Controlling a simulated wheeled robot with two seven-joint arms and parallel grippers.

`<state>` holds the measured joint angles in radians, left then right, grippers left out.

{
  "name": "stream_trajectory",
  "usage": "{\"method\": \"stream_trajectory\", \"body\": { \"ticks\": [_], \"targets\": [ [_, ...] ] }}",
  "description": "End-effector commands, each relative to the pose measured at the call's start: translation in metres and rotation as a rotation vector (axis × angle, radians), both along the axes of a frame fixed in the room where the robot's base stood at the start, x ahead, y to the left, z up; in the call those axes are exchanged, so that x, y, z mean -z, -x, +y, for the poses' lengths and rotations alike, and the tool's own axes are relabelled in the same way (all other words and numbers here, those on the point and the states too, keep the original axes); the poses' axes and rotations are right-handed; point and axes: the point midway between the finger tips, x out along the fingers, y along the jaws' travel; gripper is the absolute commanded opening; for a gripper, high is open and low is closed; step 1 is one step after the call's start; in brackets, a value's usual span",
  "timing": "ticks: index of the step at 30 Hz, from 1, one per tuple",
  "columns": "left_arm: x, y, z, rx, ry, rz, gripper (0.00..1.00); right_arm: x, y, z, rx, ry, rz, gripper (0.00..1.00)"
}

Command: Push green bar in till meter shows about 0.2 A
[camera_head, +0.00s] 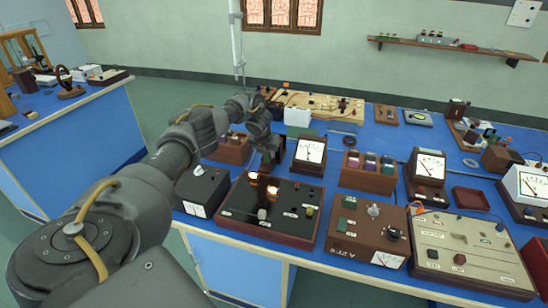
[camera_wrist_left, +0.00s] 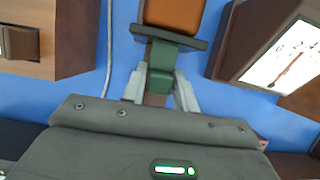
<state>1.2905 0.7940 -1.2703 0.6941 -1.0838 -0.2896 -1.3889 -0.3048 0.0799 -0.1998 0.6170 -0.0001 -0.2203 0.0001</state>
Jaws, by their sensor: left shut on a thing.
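In the wrist view the green bar (camera_wrist_left: 165,54) runs up from between my fingers to a dark crosspiece, with an orange-brown block (camera_wrist_left: 174,14) beyond it. My left gripper (camera_wrist_left: 160,90) is shut on the bar's near end, one finger on each side. In the head view my left gripper (camera_head: 268,160) is low over the bench beside the meter, and its wrist hides most of the bar. The white-faced meter (camera_head: 310,151) stands just right of the gripper and shows at the right in the wrist view (camera_wrist_left: 286,58).
A black panel box (camera_head: 235,207) with a glowing lamp lies in front of the gripper. A black box (camera_head: 203,187) stands to its left. A wooden box (camera_head: 367,176) with coloured items stands right of the meter. In the wrist view a grey cable (camera_wrist_left: 109,50) runs left of the bar.

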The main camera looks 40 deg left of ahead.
Motion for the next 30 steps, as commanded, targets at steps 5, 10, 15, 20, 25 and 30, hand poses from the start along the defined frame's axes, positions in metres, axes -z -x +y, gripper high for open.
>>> {"method": "stream_trajectory", "body": {
  "ticks": [5, 10, 15, 20, 25, 30],
  "targets": [
    [0.001, 0.001, 0.0, 0.001, 0.0, 0.004, 0.39, -0.001, -0.005, -0.001, 0.0, 0.0, -0.007, 0.0],
    [0.0, 0.0, -0.001, 0.001, 0.0, 0.003, 0.45, -0.001, -0.006, 0.0, 0.0, 0.0, -0.009, 0.0],
    [0.0, 0.0, -0.001, 0.002, 0.001, 0.003, 0.45, -0.001, -0.007, 0.0, -0.001, 0.0, -0.009, 0.0],
    [-0.012, 0.003, -0.004, 0.004, 0.002, 0.001, 0.45, 0.0, -0.007, 0.0, -0.001, 0.0, -0.009, 0.0],
    [-0.04, 0.014, -0.008, 0.005, 0.001, -0.001, 0.45, 0.002, -0.007, 0.0, -0.001, 0.0, -0.009, 0.0],
    [-0.071, 0.026, -0.013, 0.004, 0.0, -0.001, 0.45, 0.007, -0.006, 0.0, -0.001, 0.0, -0.009, 0.0]
  ]
}}
